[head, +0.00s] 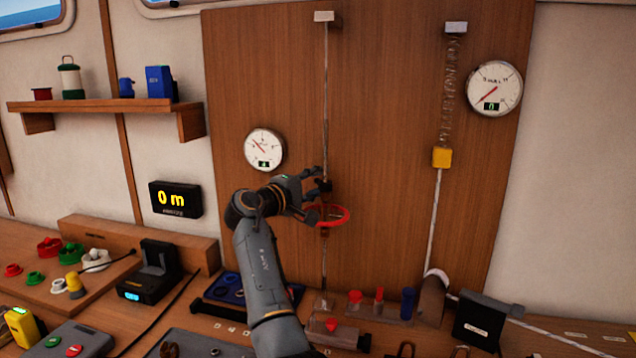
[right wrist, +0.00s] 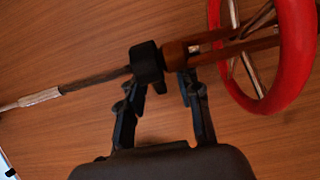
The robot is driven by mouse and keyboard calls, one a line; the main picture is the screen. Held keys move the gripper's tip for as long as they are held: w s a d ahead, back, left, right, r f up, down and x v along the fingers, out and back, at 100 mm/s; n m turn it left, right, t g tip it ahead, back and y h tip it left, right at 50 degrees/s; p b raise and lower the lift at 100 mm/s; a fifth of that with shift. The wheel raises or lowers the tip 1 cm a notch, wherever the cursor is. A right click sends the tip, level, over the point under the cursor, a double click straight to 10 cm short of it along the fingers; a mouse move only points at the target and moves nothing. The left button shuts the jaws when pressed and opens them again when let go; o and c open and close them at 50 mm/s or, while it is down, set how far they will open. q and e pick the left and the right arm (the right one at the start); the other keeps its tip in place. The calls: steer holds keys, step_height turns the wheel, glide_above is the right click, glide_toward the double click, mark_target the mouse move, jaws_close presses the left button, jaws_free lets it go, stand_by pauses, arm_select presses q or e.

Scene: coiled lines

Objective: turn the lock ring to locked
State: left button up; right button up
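A turnbuckle-like fitting with a red handwheel (head: 333,214) hangs in the vertical line on the wood panel. In the right wrist view the red wheel (right wrist: 296,50) is at the upper right. A black collar (right wrist: 147,62), which looks like the lock ring, sits on the rod beside a brown rounded end piece (right wrist: 175,54). My right gripper (right wrist: 162,88) is open, with one finger near the collar and the other by the brown piece. I cannot tell whether either touches. No lock marking is readable. In the head view my right gripper (head: 314,192) partly covers the fitting. My left gripper is out of view.
A round gauge (head: 264,149) is left of the line. A second line with a spring and yellow block (head: 442,157) hangs to the right. A display (head: 175,199) reads 0 m. The bench below holds a blue tray (head: 228,289) and several small parts.

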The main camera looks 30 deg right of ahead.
steer(key=v, duration=1.2)
